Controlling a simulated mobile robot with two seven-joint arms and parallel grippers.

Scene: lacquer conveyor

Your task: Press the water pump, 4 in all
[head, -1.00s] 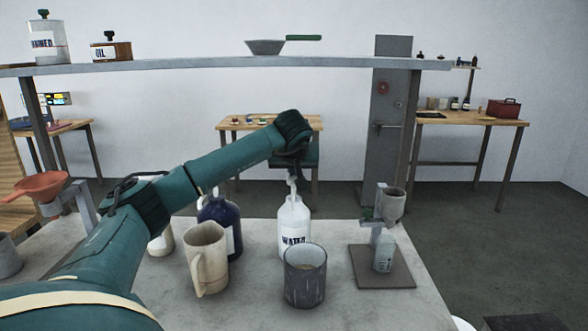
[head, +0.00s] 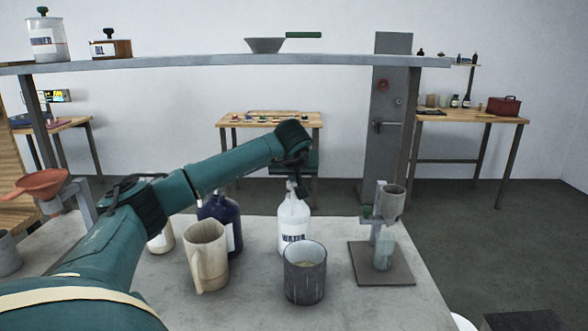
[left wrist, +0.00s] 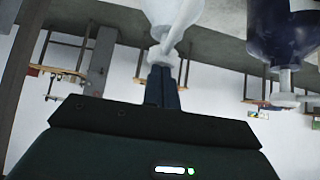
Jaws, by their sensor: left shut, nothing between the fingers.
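The white water bottle (head: 293,226), with "WATER" on its label, stands upright on the grey bench behind a dark grey cup (head: 305,276). It also shows upside down in the left wrist view (left wrist: 172,12), with its white pump head above my fingertips. My left gripper (head: 298,186) is directly over the pump. Its fingers are shut and empty, and in the left wrist view the fingertips (left wrist: 163,70) meet the pump head. The pump's stem is mostly hidden by the gripper in the head view. My right gripper is not in view.
A dark blue bottle (head: 222,212) and a beige jug (head: 206,255) stand left of the water bottle. A small stand (head: 382,279) with a grey cup on top is at the right. A grey shelf (head: 215,62) spans above the bench. Bare bench lies at front right.

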